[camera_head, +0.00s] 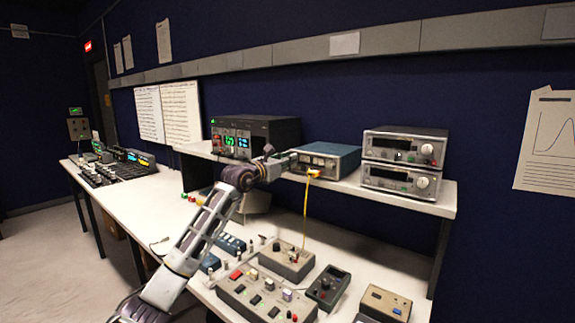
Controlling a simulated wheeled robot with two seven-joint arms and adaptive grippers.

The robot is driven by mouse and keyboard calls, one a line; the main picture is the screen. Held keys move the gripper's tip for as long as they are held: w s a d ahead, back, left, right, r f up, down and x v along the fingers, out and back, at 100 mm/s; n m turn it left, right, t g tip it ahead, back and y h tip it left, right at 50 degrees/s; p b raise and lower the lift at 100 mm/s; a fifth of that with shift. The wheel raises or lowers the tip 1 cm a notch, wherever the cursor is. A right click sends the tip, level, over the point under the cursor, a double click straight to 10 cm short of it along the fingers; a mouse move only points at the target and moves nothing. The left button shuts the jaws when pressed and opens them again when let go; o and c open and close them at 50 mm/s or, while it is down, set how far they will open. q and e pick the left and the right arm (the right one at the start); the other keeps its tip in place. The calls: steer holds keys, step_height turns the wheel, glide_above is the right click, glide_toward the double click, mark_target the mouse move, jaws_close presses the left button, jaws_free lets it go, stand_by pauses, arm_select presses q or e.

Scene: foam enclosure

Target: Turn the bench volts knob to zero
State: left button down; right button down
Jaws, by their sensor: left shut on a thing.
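My left arm comes up from the bottom left, and my left gripper (292,158) is at the left end of the teal instrument's (330,153) front on the raised shelf. Its jaws are shut on a small part there, which I take to be the bench volts knob. The fingers hide the knob, so its pointer and setting cannot be read. A black unit (277,131) with lit green and blue displays stands left of the teal one, partly behind my wrist. My right gripper is not in view.
A yellow cable (306,212) hangs from the teal instrument to the bench. Two stacked silver instruments (402,163) stand right of it. Below, a grey control box (263,299), a smaller box (286,261) and a dark handheld meter (328,287) crowd the lower bench.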

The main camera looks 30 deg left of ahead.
arm_select(q)
steer(key=shift+n+y+p, duration=0.4)
steer(key=shift+n+p, duration=1.75)
steer(key=shift+n, duration=2.25)
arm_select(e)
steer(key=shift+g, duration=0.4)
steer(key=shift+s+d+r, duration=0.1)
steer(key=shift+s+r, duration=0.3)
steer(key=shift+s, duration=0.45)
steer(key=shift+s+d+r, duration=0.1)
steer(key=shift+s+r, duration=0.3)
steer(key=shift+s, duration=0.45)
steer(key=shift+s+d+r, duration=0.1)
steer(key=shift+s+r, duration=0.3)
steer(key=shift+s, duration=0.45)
arm_select(q)
steer(key=c, duration=1.3)
jaws_free()
steer(key=shift+o, duration=0.2)
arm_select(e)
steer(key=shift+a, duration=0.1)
